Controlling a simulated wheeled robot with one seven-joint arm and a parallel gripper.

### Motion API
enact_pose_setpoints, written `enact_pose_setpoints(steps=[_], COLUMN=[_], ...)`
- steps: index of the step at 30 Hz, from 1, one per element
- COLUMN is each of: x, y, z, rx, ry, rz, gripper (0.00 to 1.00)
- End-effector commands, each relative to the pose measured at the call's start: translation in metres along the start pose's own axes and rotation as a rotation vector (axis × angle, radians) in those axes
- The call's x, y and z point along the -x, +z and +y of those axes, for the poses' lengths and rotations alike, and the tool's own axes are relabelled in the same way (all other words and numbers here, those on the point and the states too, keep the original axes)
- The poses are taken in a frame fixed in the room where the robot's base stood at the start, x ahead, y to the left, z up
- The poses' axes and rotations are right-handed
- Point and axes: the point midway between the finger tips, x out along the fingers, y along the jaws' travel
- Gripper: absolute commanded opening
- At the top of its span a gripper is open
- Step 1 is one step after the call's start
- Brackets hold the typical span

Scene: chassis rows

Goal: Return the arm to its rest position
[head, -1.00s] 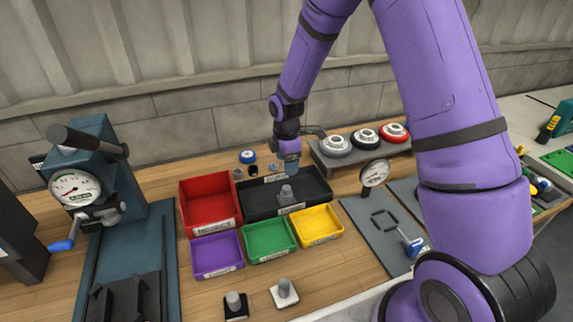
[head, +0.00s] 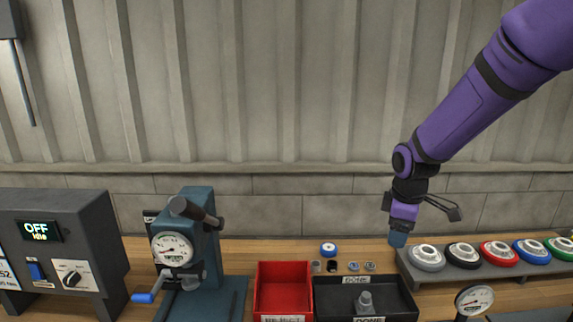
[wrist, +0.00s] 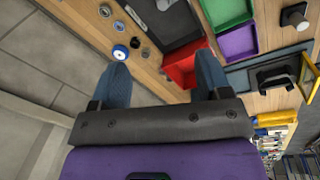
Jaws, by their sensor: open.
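My purple arm comes in from the upper right in the head view. My gripper (head: 397,238) points down near the back of the bench, at the left end of the grey rack. In the wrist view my gripper (wrist: 160,82) shows two blue fingers spread wide apart with nothing between them. The black tray (head: 340,292) with a grey part (head: 365,302) standing in it lies below and left of my gripper. The red bin (head: 283,288) stands beside that tray.
The rack (head: 455,272) holds several coloured round pieces close to my gripper. A blue press with a gauge (head: 195,250) stands left, beside a dark box reading OFF (head: 60,245). A dial gauge (head: 473,300) stands at the lower right. The wall (head: 300,100) is behind.

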Motion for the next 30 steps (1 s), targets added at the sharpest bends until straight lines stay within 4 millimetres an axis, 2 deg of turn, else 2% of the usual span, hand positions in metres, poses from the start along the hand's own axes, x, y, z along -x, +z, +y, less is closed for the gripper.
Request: enact_pose_setpoints(steps=[1,3,15,21,30], x=[0.016,0.034,0.122,0.155,0.191], y=[0.005,0.012,0.056,0.079,0.113], z=[-0.004,-0.011,-0.059,-0.091,-0.143], rx=[-0.041,-0.101,-0.443,-0.61,-0.861], ry=[0.016,0.032,0.108,0.135,0.162], rz=[0.007,0.015,0.081,0.125,0.208], gripper=[0.71,0.71,0.71,0.71,0.71])
